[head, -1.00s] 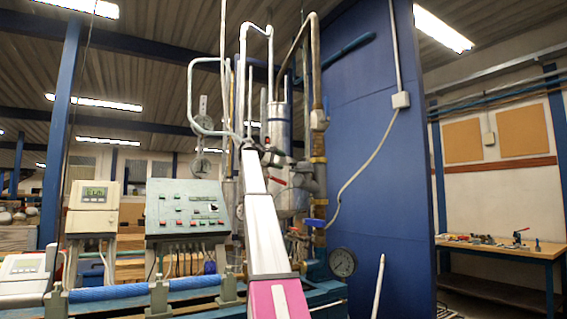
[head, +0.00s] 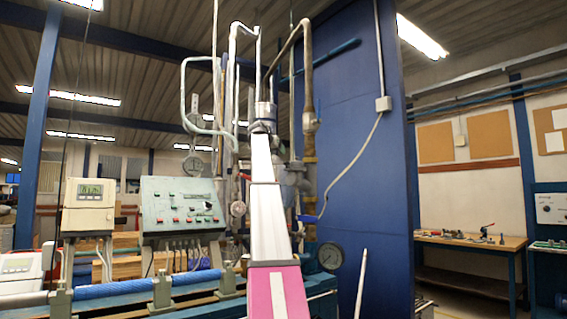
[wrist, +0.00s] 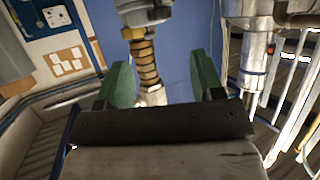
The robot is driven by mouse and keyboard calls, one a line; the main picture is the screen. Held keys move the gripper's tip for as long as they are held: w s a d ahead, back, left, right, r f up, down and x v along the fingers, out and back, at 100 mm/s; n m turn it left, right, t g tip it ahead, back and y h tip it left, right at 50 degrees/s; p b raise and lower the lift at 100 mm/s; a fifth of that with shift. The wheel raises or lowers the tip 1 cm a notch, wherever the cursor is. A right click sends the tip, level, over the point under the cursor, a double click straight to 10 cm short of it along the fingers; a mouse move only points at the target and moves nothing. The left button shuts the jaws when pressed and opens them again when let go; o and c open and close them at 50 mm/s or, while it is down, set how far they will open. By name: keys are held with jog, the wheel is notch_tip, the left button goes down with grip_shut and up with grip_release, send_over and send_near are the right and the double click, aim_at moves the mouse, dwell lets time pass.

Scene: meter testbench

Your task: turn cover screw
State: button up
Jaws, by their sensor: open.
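My gripper (wrist: 163,78) shows in the wrist view with two green fingers spread apart and nothing between them in its grasp. A ribbed brass fitting (wrist: 146,62) on a pipe stands behind the gap between the fingers, nearer the left finger. In the head view my white and pink arm reaches up in front of the pipework, and its far end hides part of it. I cannot make out a cover screw in either view. A meter with a grey display (head: 89,192) stands at the left in the head view.
A green control panel (head: 181,207) stands left of my arm, with a blue pipe (head: 105,291) below it. A round gauge (head: 329,256) and a blue wall panel (head: 365,170) are to the right. A workbench (head: 470,243) with small parts stands farther right.

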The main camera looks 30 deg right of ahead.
aim_at(287, 165)
jog(key=x, duration=1)
jog(key=shift+w+d, duration=0.1)
jog(key=c, duration=0.9)
